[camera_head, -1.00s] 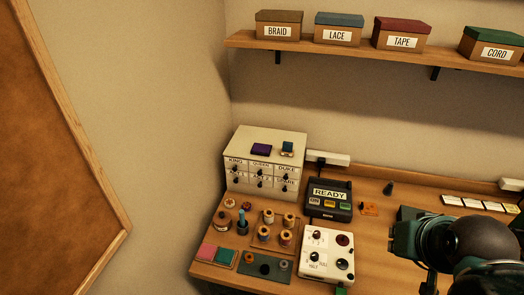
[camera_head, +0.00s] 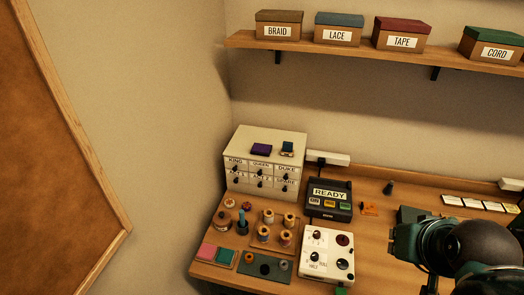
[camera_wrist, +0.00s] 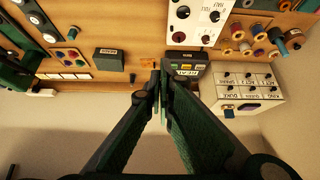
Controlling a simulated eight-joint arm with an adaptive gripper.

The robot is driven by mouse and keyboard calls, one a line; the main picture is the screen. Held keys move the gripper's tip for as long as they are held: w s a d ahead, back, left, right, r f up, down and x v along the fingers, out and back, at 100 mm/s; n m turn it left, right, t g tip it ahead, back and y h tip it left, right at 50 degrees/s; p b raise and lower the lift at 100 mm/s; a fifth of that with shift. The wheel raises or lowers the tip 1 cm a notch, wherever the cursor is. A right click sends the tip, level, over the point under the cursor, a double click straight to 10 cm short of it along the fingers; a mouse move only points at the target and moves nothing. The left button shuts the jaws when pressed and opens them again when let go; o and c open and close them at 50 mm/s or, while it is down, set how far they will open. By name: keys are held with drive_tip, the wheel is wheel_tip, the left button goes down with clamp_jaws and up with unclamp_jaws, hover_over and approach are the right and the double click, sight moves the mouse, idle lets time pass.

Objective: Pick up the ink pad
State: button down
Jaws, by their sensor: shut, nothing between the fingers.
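A flat purple pad (camera_head: 261,149), which looks like the ink pad, lies on top of the white drawer cabinet (camera_head: 241,138). A small dark block with a blue-green top (camera_head: 287,147) sits beside it on the right. In the wrist view the purple pad (camera_wrist: 249,106) and the small block (camera_wrist: 228,113) show on the cabinet at the right. My gripper (camera_wrist: 162,76) is shut and empty, its tips in the middle of the wrist view. It is well away from the cabinet. In the head view my arm is at the lower right, and its fingertips cannot be made out.
A READY box (camera_head: 328,199) stands right of the cabinet. In front are a white panel with knobs (camera_head: 327,255), thread spools (camera_head: 286,237) and coloured pads (camera_head: 217,253). A shelf with labelled boxes (camera_head: 338,28) hangs above. Space above the cabinet is clear.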

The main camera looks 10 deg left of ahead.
drive_tip(key=c, duration=3.2)
unclamp_jaws()
drive_tip(key=o, duration=2.1)
drive_tip(key=shift+w+r, duration=0.1)
